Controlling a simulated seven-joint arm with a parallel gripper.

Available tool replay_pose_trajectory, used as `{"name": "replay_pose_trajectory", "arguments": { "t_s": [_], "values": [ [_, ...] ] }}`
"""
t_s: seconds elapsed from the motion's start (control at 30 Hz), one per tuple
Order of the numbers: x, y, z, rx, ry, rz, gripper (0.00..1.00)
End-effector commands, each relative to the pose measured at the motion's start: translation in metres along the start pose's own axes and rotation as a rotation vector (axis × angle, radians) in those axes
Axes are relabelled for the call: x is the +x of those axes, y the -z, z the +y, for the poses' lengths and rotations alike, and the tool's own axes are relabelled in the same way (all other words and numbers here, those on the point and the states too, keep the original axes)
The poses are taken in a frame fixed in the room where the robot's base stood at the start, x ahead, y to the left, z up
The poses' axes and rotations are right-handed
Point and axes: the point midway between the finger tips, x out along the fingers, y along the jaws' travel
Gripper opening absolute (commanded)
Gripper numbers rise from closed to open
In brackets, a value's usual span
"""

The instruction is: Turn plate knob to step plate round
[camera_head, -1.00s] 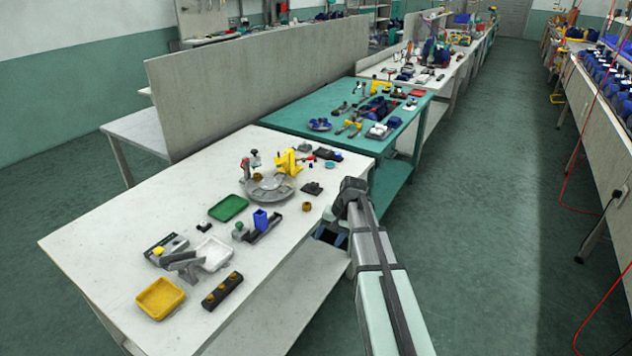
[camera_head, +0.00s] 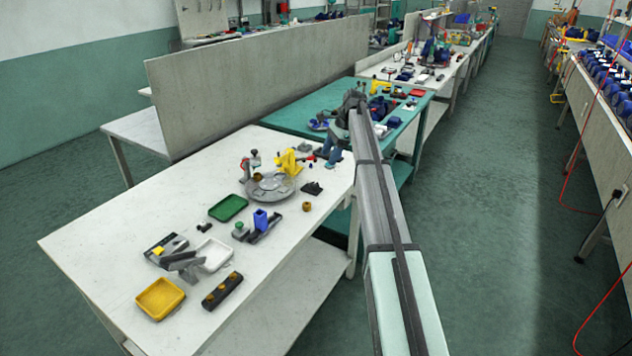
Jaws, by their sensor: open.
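The round grey plate (camera_head: 271,190) lies flat on the white table, right of its middle toward the far end. A yellow upright fixture (camera_head: 287,161) stands at its far edge, and a red-and-grey post (camera_head: 245,170) stands at its left. A small brass piece (camera_head: 257,177) sits at the plate's far left. I cannot tell which part is the plate knob. My gripper (camera_head: 329,160) hangs from the raised arm above the table's far right corner, right of the yellow fixture. It is open, small in view, and apart from the plate.
A dark block (camera_head: 312,188) and a brass knob-like piece (camera_head: 307,206) lie right of the plate. A green tray (camera_head: 228,208), blue block (camera_head: 260,219), white tray (camera_head: 213,254) and yellow tray (camera_head: 160,299) lie nearer. A tall grey panel (camera_head: 260,85) stands behind.

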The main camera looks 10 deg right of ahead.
Motion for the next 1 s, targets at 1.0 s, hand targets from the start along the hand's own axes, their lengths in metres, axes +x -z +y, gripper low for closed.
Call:
{"name": "replay_pose_trajectory", "arguments": {
  "t_s": [1.0],
  "values": [
    [0.111,0.002,-0.013,0.107,-0.018,-0.003,0.62]
  ]
}}
